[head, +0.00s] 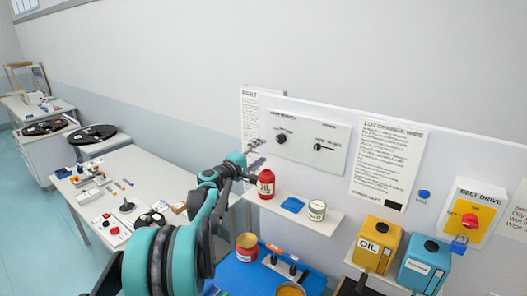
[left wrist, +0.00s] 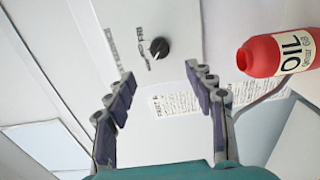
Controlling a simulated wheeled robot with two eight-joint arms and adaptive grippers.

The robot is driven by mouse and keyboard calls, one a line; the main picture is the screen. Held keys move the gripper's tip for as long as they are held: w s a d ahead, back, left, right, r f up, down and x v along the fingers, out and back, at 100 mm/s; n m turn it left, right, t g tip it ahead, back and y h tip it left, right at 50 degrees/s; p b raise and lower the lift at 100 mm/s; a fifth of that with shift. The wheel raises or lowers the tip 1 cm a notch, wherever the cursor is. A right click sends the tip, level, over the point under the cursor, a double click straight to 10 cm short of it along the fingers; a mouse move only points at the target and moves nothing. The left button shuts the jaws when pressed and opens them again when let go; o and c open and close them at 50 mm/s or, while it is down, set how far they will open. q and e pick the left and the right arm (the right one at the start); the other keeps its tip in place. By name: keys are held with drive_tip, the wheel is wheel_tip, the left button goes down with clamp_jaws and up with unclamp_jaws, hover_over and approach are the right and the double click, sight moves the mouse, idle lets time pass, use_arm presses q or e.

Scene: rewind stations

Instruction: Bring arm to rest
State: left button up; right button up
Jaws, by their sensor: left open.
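My left arm comes in from the lower left in the head view, teal and dark grey, and reaches toward the wall panel. My left gripper (head: 254,163) is just above and left of the red oil bottle (head: 266,184). In the left wrist view my left gripper (left wrist: 164,78) is open, with its two fingers wide apart and nothing between them. A black knob (left wrist: 159,48) on the panel shows beyond the fingertips. The red oil bottle (left wrist: 280,54) is to the right of the fingers, apart from them. My right gripper is not in view.
A shelf (head: 325,222) holds the red bottle, a blue item (head: 292,204) and a can (head: 317,210). A yellow oil can (head: 377,247) and a blue can (head: 424,262) stand at the right. A white bench (head: 150,172) with small parts lies left.

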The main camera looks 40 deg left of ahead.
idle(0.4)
use_arm(q)
drive_tip(key=s+d+f+m+g+h+b, duration=0.1)
drive_tip(key=s+d+f+m+g+b, duration=0.15)
drive_tip(key=d+f, duration=0.45)
drive_tip(key=s+d+f+m+g+h+b, duration=0.1)
drive_tip(key=s+d+f+m+h+b, duration=0.2)
drive_tip(key=d, duration=0.8)
drive_tip(key=s+d+f+m+g+b, duration=0.2)
drive_tip(key=s+d+f+m+b, duration=0.3)
drive_tip(key=d, duration=0.4)
drive_tip(key=s+d+f+m+g+y+b, duration=0.1)
drive_tip(key=s+d+f+m+b, duration=0.1)
drive_tip(key=s+f, duration=0.5)
drive_tip(key=s+d+f+m+g+y+b, duration=0.1)
drive_tip(key=s+d+f+m+g+b, duration=0.1)
drive_tip(key=s+f, duration=0.6)
drive_tip(key=s+d+f+m+g+y+b, duration=0.2)
drive_tip(key=s+d+f+b, duration=0.3)
drive_tip(key=f, duration=0.6)
drive_tip(key=s+m+b, duration=0.1)
drive_tip(key=s+b, duration=0.1)
drive_tip(key=s, duration=0.1)
drive_tip(key=shift+f+m, duration=0.35)
